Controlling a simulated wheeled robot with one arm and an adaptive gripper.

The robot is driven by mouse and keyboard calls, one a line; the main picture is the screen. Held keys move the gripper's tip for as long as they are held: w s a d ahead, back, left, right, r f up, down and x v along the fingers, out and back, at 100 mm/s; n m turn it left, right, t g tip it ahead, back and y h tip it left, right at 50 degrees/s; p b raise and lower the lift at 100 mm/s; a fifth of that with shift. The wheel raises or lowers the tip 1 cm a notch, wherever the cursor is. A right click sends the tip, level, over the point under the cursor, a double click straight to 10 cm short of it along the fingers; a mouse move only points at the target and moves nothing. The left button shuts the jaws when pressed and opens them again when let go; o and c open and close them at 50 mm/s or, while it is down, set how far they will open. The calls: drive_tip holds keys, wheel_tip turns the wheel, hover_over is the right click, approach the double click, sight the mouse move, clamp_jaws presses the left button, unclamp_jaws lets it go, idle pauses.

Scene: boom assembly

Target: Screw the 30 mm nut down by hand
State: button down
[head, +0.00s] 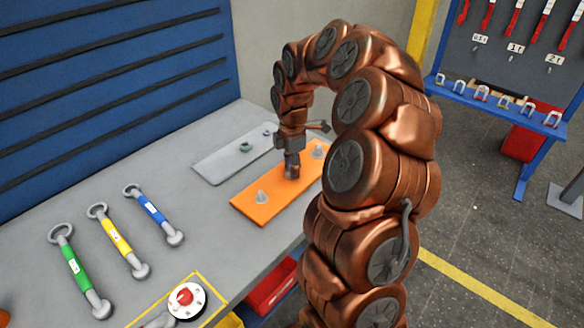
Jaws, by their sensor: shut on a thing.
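My gripper (291,168) points down over the middle of the orange plate (250,207) on the bench. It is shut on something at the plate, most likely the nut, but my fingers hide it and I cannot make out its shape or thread. A grey stud or fitting (261,197) stands on the plate to the left of my gripper. Another grey fitting (318,151) stands on the plate to the right, behind my gripper.
A red button (185,297) sits at the front edge.

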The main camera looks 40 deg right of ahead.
drive_tip(key=shift+f+m+b, duration=0.25)
drive_tip(key=shift+m+b, duration=0.65)
drive_tip(key=m+b, duration=0.2)
drive_tip(key=m, duration=0.1)
drive_tip(key=shift+r+m, duration=0.2)
drive_tip(key=shift+m, duration=0.4)
drive_tip(key=shift+f+m+b, duration=0.2)
drive_tip(key=shift+m+b, duration=0.7)
drive_tip(key=shift+b, duration=0.05)
drive_tip(key=m+b, duration=0.1)
drive_tip(key=m, duration=0.2)
drive_tip(key=shift+b, duration=0.35)
drive_tip(key=shift+r+m, duration=0.2)
drive_tip(key=shift+m, duration=0.4)
